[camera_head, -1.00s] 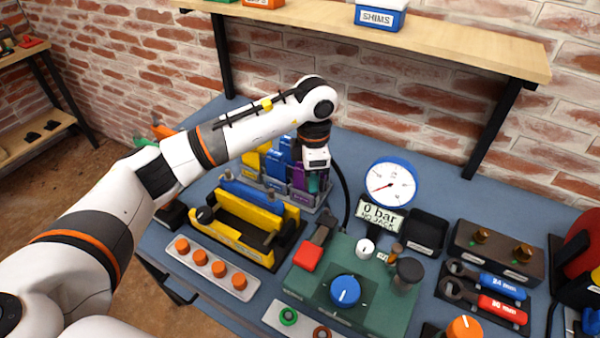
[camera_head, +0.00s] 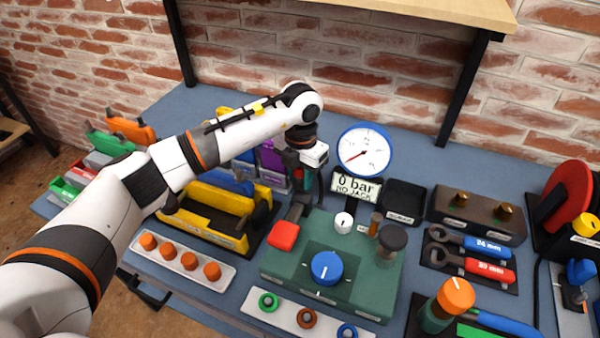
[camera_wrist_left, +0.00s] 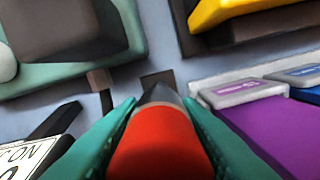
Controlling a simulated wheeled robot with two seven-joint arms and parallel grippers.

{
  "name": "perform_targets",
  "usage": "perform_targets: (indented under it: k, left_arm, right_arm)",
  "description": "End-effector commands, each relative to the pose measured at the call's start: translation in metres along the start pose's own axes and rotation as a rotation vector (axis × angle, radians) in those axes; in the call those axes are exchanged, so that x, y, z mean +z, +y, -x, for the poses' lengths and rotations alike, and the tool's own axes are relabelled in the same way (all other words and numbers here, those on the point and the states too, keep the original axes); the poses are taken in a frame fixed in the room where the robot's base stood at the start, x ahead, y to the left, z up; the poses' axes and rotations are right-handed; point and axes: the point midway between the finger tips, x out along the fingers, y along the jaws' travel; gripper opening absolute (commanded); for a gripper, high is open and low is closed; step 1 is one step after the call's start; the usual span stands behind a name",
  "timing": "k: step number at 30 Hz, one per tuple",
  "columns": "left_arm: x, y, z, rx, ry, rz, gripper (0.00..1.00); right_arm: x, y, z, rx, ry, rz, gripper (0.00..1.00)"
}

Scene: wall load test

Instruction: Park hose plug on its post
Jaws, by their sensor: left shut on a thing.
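My left gripper (camera_head: 306,180) is shut on the hose plug, a red body with a dark pointed tip (camera_wrist_left: 158,135). The plug lies between the green finger pads in the left wrist view. In the head view the gripper is above the bench between the purple box and the gauge, behind the green pump unit (camera_head: 278,262), and mostly hides the plug. Ahead of the tip in the wrist view is a small dark square (camera_wrist_left: 152,79) on the bench; I cannot tell whether it is the post. My right gripper is not in view.
The pressure gauge (camera_head: 363,150) stands right of the gripper, above a "0 bar NO JACK" display (camera_head: 357,187). A purple box (camera_wrist_left: 270,130) is close on the right in the wrist view. A yellow tray (camera_head: 205,220) is front left. A shelf (camera_head: 400,8) overhangs the back.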

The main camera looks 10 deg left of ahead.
Motion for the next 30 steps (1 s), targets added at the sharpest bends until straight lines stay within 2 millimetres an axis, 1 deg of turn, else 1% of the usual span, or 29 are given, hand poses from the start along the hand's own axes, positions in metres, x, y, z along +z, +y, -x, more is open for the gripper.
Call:
perform_targets:
  k: [14, 30]
  left_arm:
    - [0.0, 0.0, 0.0, 0.0, 0.001, -0.001, 0.04]
    - [0.0, 0.0, -0.015, 0.0, 0.0, -0.001, 0.04]
  right_arm:
    - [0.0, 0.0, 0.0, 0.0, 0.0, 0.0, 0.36]
    - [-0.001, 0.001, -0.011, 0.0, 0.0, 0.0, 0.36]
